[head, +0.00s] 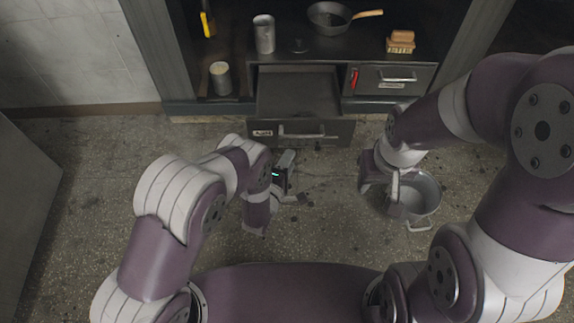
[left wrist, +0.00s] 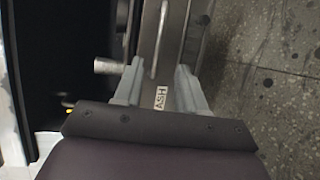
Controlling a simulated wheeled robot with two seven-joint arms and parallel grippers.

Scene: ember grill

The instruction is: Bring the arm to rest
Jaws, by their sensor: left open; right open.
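My left arm reaches in from the left in the head view. Its gripper (head: 287,172) is in front of the pulled-out ash drawer (head: 345,131), low over the floor. In the left wrist view the jaws (left wrist: 158,88) are spread and empty, with the drawer's front, handle and ASH label showing between and beyond them. My right arm reaches down on the right in the head view. Its gripper (head: 396,186) is beside a grey metal bucket (head: 428,190), largely hidden by the wrist; whether it touches the bucket is unclear.
The grill cabinet stands behind, with a pan (head: 328,17), a metal cylinder (head: 264,36), a can (head: 221,78) and a small stack of blocks (head: 401,41). A shut drawer (head: 420,78) is right of the open one. Floor at left is clear.

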